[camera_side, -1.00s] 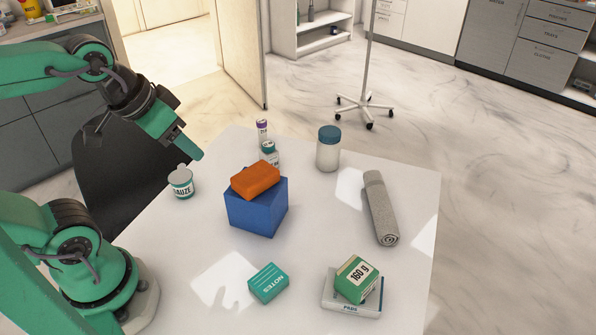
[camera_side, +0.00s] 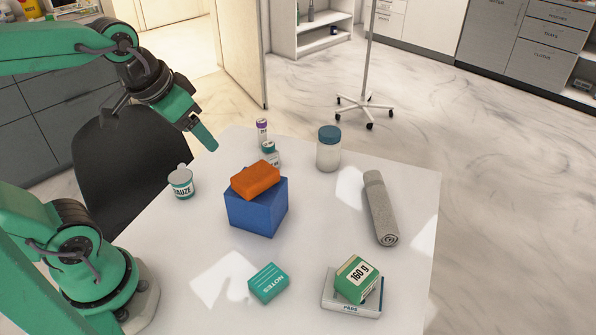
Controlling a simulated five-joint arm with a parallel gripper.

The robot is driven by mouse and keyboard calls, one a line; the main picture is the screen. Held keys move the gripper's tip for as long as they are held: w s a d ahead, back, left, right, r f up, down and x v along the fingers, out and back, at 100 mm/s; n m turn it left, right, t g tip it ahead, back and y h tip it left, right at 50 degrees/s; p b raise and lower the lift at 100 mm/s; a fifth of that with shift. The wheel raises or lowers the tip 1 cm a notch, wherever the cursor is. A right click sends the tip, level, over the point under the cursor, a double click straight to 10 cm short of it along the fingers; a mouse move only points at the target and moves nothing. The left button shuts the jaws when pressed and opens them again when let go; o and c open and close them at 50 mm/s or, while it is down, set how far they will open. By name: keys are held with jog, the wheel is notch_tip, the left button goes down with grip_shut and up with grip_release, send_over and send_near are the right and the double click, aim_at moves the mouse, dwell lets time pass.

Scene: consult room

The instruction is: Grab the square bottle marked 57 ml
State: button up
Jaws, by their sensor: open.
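A small bottle with a teal cap (camera_side: 269,155) stands on the table, just behind the blue box. The box and the orange block on it hide its lower part. Its label is too small and too covered for me to read a volume, so I cannot confirm the 57 ml mark. My gripper (camera_side: 168,130) is open and empty in the air, to the left of the bottle and above the table's far left edge. It touches nothing.
An orange block (camera_side: 255,180) lies on the blue box (camera_side: 256,213). A purple-capped vial (camera_side: 262,133) stands behind the bottle, a blue-lidded jar (camera_side: 328,153) to its right. A gauze jar (camera_side: 181,184) is at left. A grey roll (camera_side: 381,211) lies at right; notes box (camera_side: 268,284) in front.

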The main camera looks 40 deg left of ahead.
jog(key=w+a+g, duration=0.1)
jog(key=w+a, duration=0.1)
jog(key=w, duration=0.4)
jog(key=g, duration=0.4)
send_over(269, 154)
jog(key=a, duration=0.1)
jog(key=f, duration=1.5)
jog(key=shift+w+a+f, duration=0.2)
jog(key=shift+w+f, duration=0.1)
jog(key=shift+f, duration=0.05)
jog(key=shift+w+a+f, duration=0.15)
jog(key=shift+w+f, duration=0.05)
jog(key=shift+f, duration=1.45)
jog(key=shift+f, duration=0.1)
jog(key=shift+w+f, duration=0.15)
jog(key=shift+f, duration=2.4)
